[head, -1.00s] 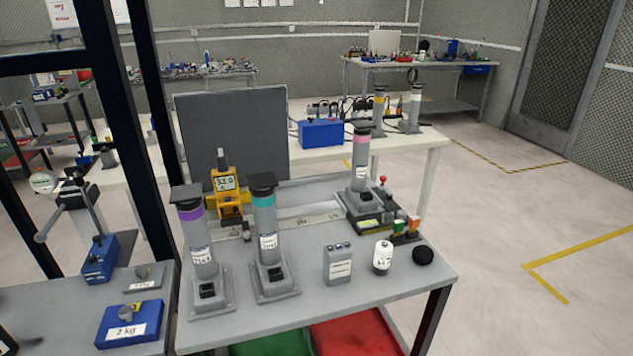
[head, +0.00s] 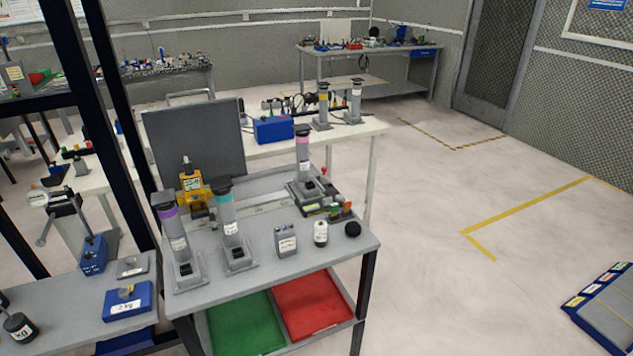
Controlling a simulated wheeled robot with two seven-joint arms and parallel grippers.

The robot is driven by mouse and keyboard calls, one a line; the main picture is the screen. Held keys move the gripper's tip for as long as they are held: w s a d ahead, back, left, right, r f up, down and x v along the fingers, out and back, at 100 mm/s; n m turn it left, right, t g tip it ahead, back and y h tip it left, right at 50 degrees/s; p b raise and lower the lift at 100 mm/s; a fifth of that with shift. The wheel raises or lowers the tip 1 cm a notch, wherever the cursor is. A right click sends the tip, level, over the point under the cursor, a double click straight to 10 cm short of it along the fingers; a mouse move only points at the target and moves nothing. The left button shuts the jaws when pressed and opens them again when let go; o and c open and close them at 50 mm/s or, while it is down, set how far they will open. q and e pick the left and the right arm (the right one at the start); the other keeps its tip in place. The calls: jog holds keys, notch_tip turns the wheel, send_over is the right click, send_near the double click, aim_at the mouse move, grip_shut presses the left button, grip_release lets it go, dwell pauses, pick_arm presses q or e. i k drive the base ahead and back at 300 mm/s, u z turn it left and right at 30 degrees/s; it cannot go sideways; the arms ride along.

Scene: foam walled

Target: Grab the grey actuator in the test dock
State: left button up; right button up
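A grey actuator (head: 303,160) with a pink band and dark cap stands upright in a dark dock (head: 322,208) at the back right of the grey bench (head: 262,262). I take this dock to be the test dock, with a red knob and small coloured parts at its right. Two similar grey actuators stand on grey bases at the bench's left: one with a purple band (head: 176,240) and one with a teal band (head: 229,225). Neither of my grippers is in view.
A grey box (head: 285,241), a white bottle (head: 320,233) and a black ball (head: 352,229) stand along the bench's front right. A dark upright panel (head: 190,140) rises behind. Black posts (head: 112,130) stand at left. Floor to the right is open, with a blue-edged platform (head: 606,305).

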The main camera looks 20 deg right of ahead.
aim_at(305, 189)
jog(key=z, duration=2.05)
jog(key=i, duration=2.85)
jog(key=u, duration=3.85)
